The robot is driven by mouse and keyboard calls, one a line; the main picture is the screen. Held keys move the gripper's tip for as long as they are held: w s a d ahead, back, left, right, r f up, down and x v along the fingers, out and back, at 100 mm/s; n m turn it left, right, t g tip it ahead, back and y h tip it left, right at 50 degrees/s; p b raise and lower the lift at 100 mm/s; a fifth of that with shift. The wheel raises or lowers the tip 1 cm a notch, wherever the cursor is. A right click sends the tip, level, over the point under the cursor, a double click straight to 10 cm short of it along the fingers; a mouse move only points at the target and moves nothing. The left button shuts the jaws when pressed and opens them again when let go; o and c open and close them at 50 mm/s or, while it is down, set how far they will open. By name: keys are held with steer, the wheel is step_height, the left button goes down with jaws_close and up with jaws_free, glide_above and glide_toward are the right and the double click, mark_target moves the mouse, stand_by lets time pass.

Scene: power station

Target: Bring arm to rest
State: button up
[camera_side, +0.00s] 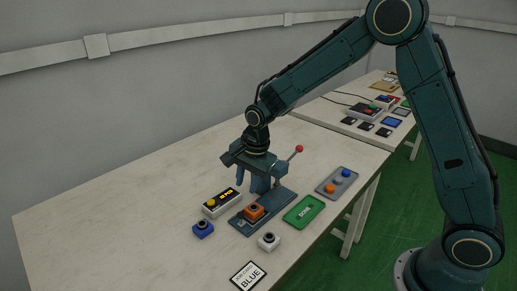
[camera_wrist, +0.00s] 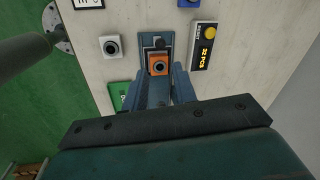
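My gripper (camera_side: 252,188) hangs over the table, pointing down, above and beside a blue-grey fixture (camera_side: 242,226) with a red-knobbed lever (camera_side: 299,149). Its two fingers stand apart, and in the wrist view the gripper (camera_wrist: 158,92) shows nothing between the tips. An orange block with a black round top (camera_side: 254,211) sits on the fixture; it also shows in the wrist view (camera_wrist: 158,67), beyond the fingertips. The gripper hides part of the fixture.
A blue block (camera_side: 203,230) and a white block (camera_side: 268,242) stand near the fixture. A counter box (camera_side: 222,203), green tray (camera_side: 303,210), two-button panel (camera_side: 338,181) and "BLUE" card (camera_side: 248,276) lie around. The table's left side is clear. A second table (camera_side: 335,121) holds several devices.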

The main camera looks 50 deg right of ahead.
steer(key=s+d+r+n+t, duration=0.1)
steer(key=s+d+r+n, duration=0.2)
steer(key=s+r+n, duration=0.75)
steer(key=s+d+r+n+t, duration=0.1)
steer(key=s+r, duration=0.3)
steer(key=s, duration=0.5)
steer(key=s+d+r+n+t, duration=0.1)
steer(key=s+r+n, duration=0.3)
steer(key=s, duration=0.5)
steer(key=shift+s+d, duration=0.3)
steer(key=shift+s, duration=0.05)
